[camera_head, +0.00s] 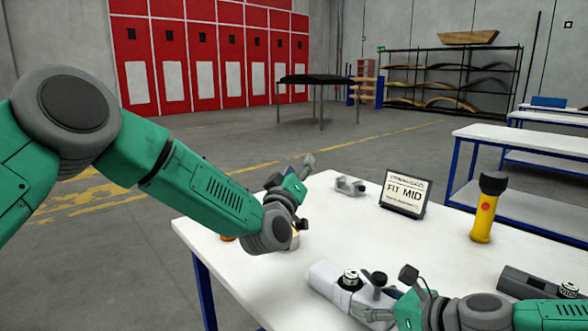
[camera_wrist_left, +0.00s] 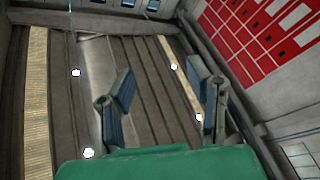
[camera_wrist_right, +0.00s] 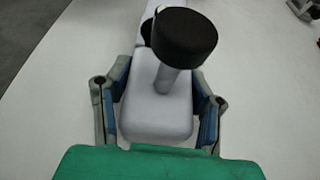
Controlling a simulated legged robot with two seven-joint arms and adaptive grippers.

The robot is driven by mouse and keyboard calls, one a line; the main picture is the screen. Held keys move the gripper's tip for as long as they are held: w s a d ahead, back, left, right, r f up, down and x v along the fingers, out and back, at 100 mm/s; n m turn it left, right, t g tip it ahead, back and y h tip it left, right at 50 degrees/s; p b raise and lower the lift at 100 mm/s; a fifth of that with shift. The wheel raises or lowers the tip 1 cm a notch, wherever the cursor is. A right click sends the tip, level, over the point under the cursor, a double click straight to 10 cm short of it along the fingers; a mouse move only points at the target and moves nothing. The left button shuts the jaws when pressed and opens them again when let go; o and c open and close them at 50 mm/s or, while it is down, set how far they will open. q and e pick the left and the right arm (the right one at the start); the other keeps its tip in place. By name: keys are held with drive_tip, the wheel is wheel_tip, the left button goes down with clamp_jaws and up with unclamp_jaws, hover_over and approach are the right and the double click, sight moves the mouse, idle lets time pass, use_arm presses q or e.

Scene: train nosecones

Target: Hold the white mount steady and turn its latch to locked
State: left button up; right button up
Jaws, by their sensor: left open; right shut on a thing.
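The white mount (camera_head: 324,277) lies near the front of the white table. It has a round black-and-white dial (camera_head: 350,279) and a black knob (camera_head: 379,279) on a pale post. I cannot tell which is the latch, or its setting. My right gripper (camera_head: 389,297) is shut on the mount's right end; in the right wrist view its fingers (camera_wrist_right: 158,105) flank the white body (camera_wrist_right: 155,118), under the black knob (camera_wrist_right: 184,38). My left gripper (camera_head: 305,170) is open and empty, above the table's left part. In the left wrist view its fingers (camera_wrist_left: 162,95) point towards the ceiling.
A grey fitting (camera_head: 350,185), a "FIT MID" sign (camera_head: 404,193) and a yellow flashlight (camera_head: 486,210) stand farther back. A dark mount (camera_head: 530,283) lies at the right. The table (camera_head: 335,230) is clear between the sign and the white mount.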

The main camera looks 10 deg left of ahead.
use_arm(q)
drive_tip(key=shift+w+a+f+n+y, duration=0.15)
drive_tip(key=shift+a+n+y, duration=0.2)
drive_tip(key=shift+n+y, duration=0.3)
drive_tip(key=shift+w+a+r+n+y, duration=0.15)
drive_tip(key=shift+a+n+y, duration=0.2)
drive_tip(key=shift+n+y, duration=0.25)
drive_tip(key=shift+d+f+g, duration=0.1)
drive_tip(key=shift+g, duration=0.2)
drive_tip(key=w+d+f+m+g+h, duration=0.1)
drive_tip(key=d+m+g+h, duration=0.3)
drive_tip(key=d+m+h, duration=0.45)
drive_tip(key=m+g+y, duration=0.4)
drive_tip(key=m+g, duration=1.3)
drive_tip(key=m, duration=0.4)
hover_over(379, 275)
drive_tip(key=w+a, duration=0.1)
drive_tip(key=a, duration=0.4)
drive_tip(key=f, duration=0.2)
drive_tip(key=x, duration=1.1)
drive_tip(key=shift+s+d+r, duration=0.1)
drive_tip(key=shift+s+d, duration=0.05)
drive_tip(key=shift+d, duration=0.3)
clamp_jaws()
